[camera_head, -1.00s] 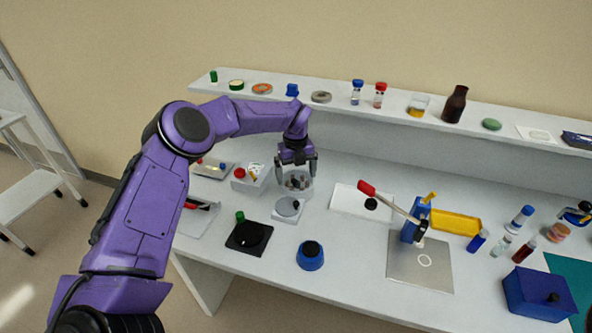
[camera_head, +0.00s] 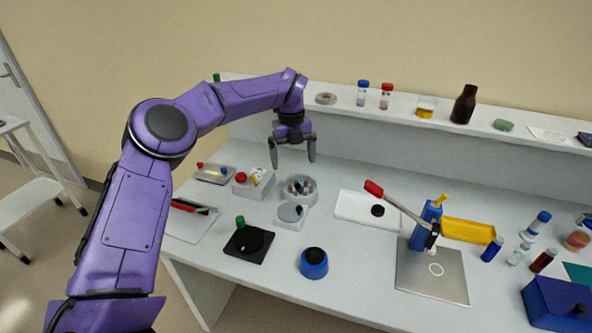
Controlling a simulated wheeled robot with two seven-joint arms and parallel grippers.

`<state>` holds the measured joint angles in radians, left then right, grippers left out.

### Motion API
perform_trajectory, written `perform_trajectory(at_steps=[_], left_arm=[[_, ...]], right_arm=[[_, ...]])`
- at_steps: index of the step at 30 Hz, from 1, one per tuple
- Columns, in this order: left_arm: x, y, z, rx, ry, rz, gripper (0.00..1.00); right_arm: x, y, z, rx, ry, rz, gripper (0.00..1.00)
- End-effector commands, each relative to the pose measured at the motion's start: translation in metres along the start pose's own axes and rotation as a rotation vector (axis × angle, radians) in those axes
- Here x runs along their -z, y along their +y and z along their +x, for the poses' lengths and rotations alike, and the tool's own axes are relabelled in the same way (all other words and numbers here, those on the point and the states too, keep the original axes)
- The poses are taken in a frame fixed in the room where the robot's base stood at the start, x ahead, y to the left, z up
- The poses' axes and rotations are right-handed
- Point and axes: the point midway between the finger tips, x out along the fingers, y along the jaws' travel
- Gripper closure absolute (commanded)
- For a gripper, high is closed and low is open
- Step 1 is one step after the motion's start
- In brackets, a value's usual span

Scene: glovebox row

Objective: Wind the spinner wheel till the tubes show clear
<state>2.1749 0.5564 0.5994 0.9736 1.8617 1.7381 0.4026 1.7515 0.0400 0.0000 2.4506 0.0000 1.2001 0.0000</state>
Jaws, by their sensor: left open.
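The spinner stands on the bench left of centre. Its round grey rotor bowl (camera_head: 308,198) holds small dark and pale tubes, too small to tell whether they show clear. My right gripper is not in view.
A white box with coloured items (camera_head: 250,188) stands left of the spinner. In front are a black plate with a round dark top (camera_head: 249,243) and a blue pot (camera_head: 314,263). A red-handled lever press (camera_head: 425,228) stands to the right. Bottles line the shelf behind.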

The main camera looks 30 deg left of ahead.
Motion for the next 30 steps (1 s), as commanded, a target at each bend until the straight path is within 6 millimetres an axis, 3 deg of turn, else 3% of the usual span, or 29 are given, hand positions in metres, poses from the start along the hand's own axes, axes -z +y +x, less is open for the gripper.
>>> perform_trajectory(at_steps=[1, 3, 8, 21, 30], left_arm=[[0.001, 0.011, 0.053, -0.009, 0.014, 0.004, 0.0], [0.005, 0.017, 0.078, -0.014, -0.008, 0.011, 0.0], [0.004, 0.013, 0.085, -0.014, -0.061, -0.015, 0.0], [-0.001, 0.014, 0.17, -0.015, -0.061, -0.016, 0.0], [-0.003, 0.014, 0.181, -0.012, -0.063, -0.016, 0.0]], right_arm=[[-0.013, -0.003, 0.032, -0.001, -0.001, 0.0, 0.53], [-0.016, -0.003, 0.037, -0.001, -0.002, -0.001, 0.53], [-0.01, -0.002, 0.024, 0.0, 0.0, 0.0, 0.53], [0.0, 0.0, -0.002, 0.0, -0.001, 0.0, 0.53], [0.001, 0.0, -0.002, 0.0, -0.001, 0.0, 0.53]])
